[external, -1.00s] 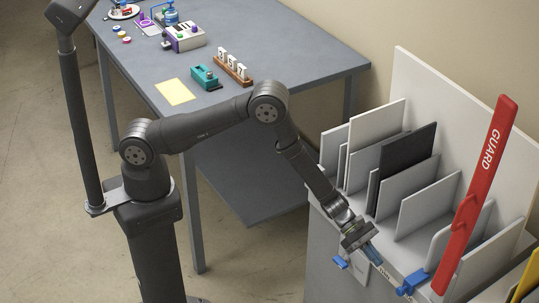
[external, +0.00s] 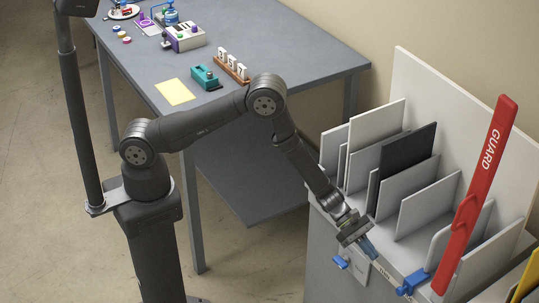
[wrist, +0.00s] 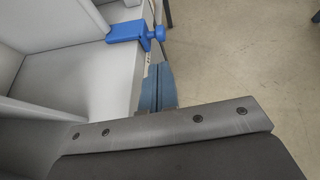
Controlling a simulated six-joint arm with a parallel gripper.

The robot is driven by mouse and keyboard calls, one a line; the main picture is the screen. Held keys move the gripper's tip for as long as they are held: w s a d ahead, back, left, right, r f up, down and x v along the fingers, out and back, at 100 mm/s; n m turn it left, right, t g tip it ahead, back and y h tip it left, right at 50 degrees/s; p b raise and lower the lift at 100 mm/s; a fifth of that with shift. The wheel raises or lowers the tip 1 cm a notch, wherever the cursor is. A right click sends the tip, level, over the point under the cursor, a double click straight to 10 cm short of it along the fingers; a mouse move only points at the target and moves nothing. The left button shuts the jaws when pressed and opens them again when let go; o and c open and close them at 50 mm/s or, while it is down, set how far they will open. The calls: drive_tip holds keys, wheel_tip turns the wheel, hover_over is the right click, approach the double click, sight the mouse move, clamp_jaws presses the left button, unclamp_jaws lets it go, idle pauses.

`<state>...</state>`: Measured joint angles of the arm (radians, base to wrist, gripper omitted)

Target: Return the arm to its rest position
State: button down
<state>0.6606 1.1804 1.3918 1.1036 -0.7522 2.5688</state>
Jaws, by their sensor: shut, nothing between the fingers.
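My gripper (external: 369,250) is at the front edge of the grey cabinet with upright dividers, at the lower right of the external view. Its blue fingers are shut with nothing between them. In the wrist view my gripper (wrist: 157,88) shows its blue fingers together, beside the cabinet's edge and just below a blue clamp. My arm reaches from its column across the front of the table, then down to the right.
The grey cabinet (external: 325,245) holds several upright panels. A blue clamp (external: 412,283) sits at its front edge, beside a red GUARD bar (external: 478,190). The grey table (external: 300,60) carries a teal device (external: 204,77), number blocks and a yellow sheet (external: 175,92).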

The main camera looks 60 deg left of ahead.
drive_tip(key=x, duration=1)
drive_tip(key=shift+d, duration=0.4)
